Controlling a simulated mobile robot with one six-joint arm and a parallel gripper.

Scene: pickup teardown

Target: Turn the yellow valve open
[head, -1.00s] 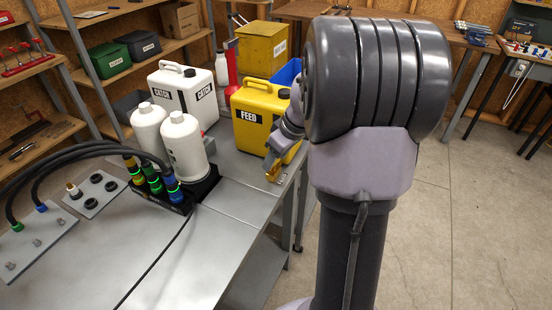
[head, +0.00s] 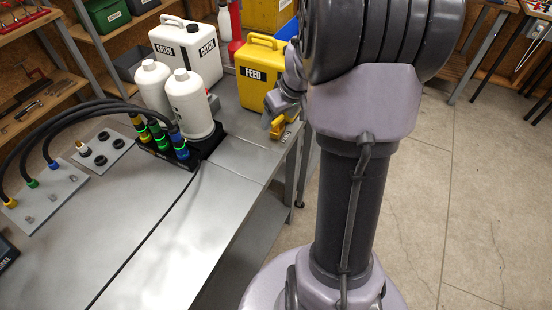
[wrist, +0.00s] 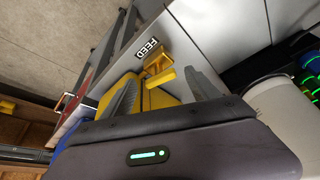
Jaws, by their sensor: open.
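The yellow valve (head: 279,129) is a small yellow handle at the right edge of the metal table, in front of the yellow FEED can (head: 259,67). In the wrist view the valve (wrist: 158,72) shows beside a FEED label (wrist: 146,49). My gripper (wrist: 160,78) is open, with one finger to each side of the valve in that view. Contact cannot be made out. In the head view my gripper (head: 269,117) is small, just above and left of the valve, and its fingers are partly hidden.
A white CATCH can (head: 185,52) and two white bottles (head: 189,103) stand left of the FEED can. A black block with coloured hose connectors (head: 159,147) sits in front of the bottles. The table's front (head: 150,235) is mostly bare, with a black cable across it.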

